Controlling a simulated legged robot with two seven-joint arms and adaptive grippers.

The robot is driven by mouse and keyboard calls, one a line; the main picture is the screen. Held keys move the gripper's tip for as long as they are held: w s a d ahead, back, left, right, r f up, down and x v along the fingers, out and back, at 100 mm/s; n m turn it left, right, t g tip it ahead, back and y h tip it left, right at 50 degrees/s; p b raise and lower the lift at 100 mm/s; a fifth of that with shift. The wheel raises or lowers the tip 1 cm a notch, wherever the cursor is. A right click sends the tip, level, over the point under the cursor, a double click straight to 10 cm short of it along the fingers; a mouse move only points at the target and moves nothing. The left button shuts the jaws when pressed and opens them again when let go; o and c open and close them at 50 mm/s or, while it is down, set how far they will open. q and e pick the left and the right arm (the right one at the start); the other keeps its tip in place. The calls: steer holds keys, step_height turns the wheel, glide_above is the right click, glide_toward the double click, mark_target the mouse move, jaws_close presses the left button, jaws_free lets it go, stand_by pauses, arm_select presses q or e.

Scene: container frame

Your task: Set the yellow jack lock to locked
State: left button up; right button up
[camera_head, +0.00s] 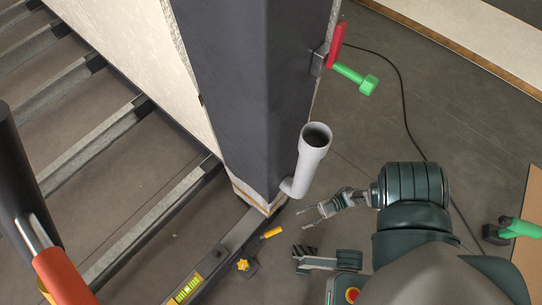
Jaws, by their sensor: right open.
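A small yellow lever-like piece (271,232) lies by the foot of the dark post, beside the grey beam. A yellow star-shaped knob (242,265) sits just below it on a dark mount. Both are small, and I cannot tell from here which is the jack lock or whether it is locked. My right gripper (312,216) is open and empty, to the right of the yellow pieces and apart from them. My left gripper is not in view.
The dark post (255,90) stands in the middle, with a grey tube (309,158) at its lower right. The grey beam (225,248) carries a yellow level (188,288). A black cable (402,100) crosses the floor.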

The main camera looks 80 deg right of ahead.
mark_target(266, 235)
steer(key=x, duration=1.4)
steer(key=shift+w+d+f, duration=0.1)
steer(key=shift+d, duration=0.15)
steer(key=shift+f, duration=0.1)
steer(key=shift+c, duration=0.9)
jaws_close()
